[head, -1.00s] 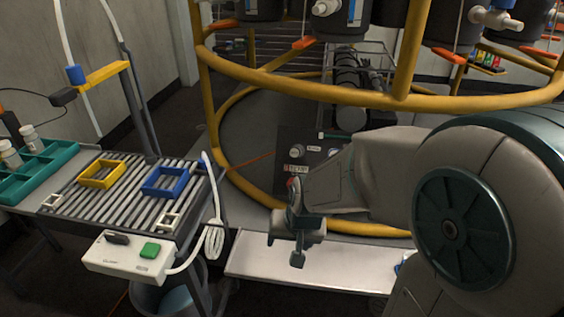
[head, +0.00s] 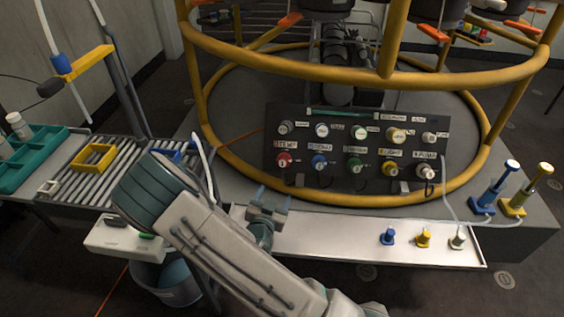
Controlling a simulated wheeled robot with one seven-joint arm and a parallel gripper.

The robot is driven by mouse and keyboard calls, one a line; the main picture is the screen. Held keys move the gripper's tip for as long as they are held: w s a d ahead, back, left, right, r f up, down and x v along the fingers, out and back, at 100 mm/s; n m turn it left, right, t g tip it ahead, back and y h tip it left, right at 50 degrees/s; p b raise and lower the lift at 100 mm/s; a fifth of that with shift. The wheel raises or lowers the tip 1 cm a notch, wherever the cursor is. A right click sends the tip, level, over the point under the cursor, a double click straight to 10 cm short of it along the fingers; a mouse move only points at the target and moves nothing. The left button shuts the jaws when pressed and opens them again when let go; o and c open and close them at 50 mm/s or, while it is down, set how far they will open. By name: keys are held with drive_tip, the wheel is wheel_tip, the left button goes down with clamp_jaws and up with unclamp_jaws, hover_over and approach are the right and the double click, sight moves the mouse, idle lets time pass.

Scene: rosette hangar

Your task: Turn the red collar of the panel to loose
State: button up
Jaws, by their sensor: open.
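The dark panel (head: 336,174) stands inside the yellow ring frame and carries two rows of round fittings with small labels. The red collar (head: 284,160) is at the left end of its lower row. Its turn setting is too small to read. My gripper (head: 268,199) is open and empty, in front of and below the panel's left end, over the left end of the white tray. It is apart from the red collar. Blue (head: 319,162), green (head: 354,165) and yellow (head: 389,168) collars sit to the right of the red one.
The yellow ring rail (head: 385,198) runs below the panel, and another passes above it. The white tray (head: 330,238) holds small blue, yellow and white fittings at its right. A roller table (head: 75,190) with a teal rack stands at the left.

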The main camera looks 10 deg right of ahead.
sight(283, 164)
drive_tip(key=shift+n+t, duration=0.3)
drive_tip(key=shift+t, duration=0.4)
drive_tip(key=b+x, duration=0.1)
drive_tip(key=x, duration=0.3)
drive_tip(key=b+x, duration=0.1)
drive_tip(key=x, duration=0.4)
drive_tip(key=r+b+x, duration=0.1)
drive_tip(key=x, duration=0.3)
drive_tip(key=shift+w, duration=0.25)
drive_tip(key=c, duration=1)
